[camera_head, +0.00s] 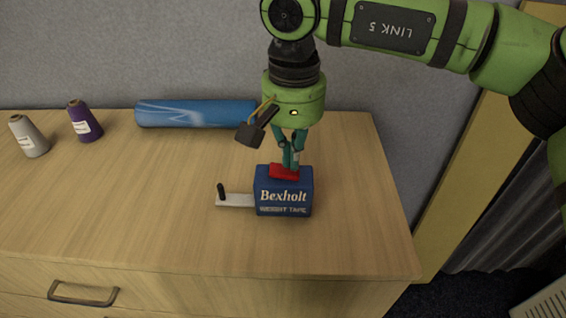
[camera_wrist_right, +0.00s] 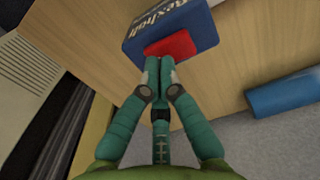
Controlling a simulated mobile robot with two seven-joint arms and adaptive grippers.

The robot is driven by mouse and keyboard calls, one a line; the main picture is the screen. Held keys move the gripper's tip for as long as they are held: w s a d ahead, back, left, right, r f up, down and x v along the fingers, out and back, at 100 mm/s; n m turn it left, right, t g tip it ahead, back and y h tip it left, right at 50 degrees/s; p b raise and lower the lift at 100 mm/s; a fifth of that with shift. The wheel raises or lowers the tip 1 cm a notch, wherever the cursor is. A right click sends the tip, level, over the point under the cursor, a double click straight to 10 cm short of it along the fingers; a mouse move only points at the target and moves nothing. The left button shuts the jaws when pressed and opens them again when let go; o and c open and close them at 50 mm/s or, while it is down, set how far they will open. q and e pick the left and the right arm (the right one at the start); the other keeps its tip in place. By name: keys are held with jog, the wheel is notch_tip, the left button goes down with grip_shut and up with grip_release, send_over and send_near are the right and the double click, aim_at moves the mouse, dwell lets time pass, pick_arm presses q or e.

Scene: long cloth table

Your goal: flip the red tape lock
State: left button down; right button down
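The blue tape case (camera_head: 283,200), lettered "Bexholt Weight Tape", stands upright on the wooden dresser top. The red lock (camera_head: 284,171) lies on top of the case; it also shows in the right wrist view (camera_wrist_right: 170,46). My right gripper (camera_head: 293,170) points down from above. Its fingertips are together at the red lock's edge, with nothing seen between them; in the wrist view the closed tips (camera_wrist_right: 160,62) meet the lock's near side. Whether they press on it I cannot tell. My left gripper is out of view.
A pale strip with a black crank (camera_head: 221,193) sticks out left of the case. A blue roll (camera_head: 195,113) lies behind. A purple thread cone (camera_head: 84,121) and a grey one (camera_head: 29,136) stand at left. The dresser top (camera_head: 130,200) is clear at front left.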

jog(key=shift+r+p, duration=2.15)
jog(key=shift+r, duration=0.85)
jog(key=shift+f, duration=0.1)
